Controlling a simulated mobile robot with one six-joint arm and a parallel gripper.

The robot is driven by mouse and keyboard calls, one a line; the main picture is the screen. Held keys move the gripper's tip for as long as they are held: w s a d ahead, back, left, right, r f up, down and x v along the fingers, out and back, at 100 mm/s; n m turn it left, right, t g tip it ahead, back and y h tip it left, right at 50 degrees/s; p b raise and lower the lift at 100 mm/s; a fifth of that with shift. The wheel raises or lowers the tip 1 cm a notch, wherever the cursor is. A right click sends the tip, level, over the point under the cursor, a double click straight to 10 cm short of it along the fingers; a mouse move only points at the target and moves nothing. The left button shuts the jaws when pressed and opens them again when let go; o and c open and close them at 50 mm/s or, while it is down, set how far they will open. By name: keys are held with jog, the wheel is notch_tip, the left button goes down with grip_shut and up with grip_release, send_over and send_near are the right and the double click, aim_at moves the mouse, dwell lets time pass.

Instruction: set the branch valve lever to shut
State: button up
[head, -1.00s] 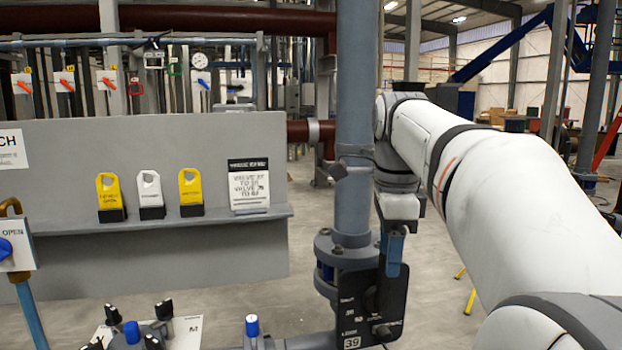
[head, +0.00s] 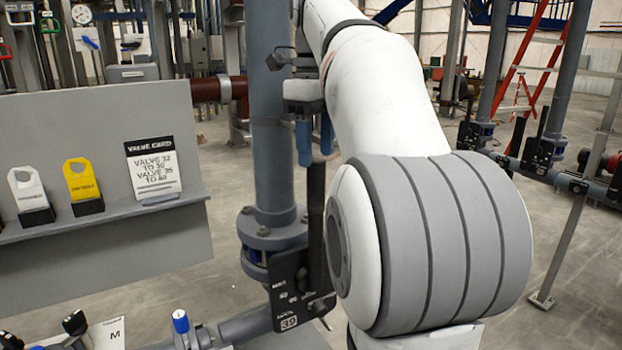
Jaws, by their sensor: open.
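The branch valve sits at the foot of a grey vertical pipe, with a black plate (head: 290,292) marked 39. A dark upright bar (head: 316,215), which looks like its lever, rises beside the plate. My arm partly covers the plate's right side. My gripper (head: 315,142), with two blue fingers, points down just right of the grey pipe. The small words on the plate are too blurred to read surely.
The grey pipe (head: 272,150) stands close left of my gripper. A shelf panel (head: 110,215) at left holds a white tag (head: 30,190), a yellow tag (head: 82,183) and a valve card (head: 153,170). A blue-tipped knob (head: 181,322) is low in front.

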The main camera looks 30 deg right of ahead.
aim_at(317, 182)
notch_tip(317, 182, down, 7)
jog(key=shift+s+r, duration=0.1)
dwell(0.3)
grip_shut()
dwell(0.5)
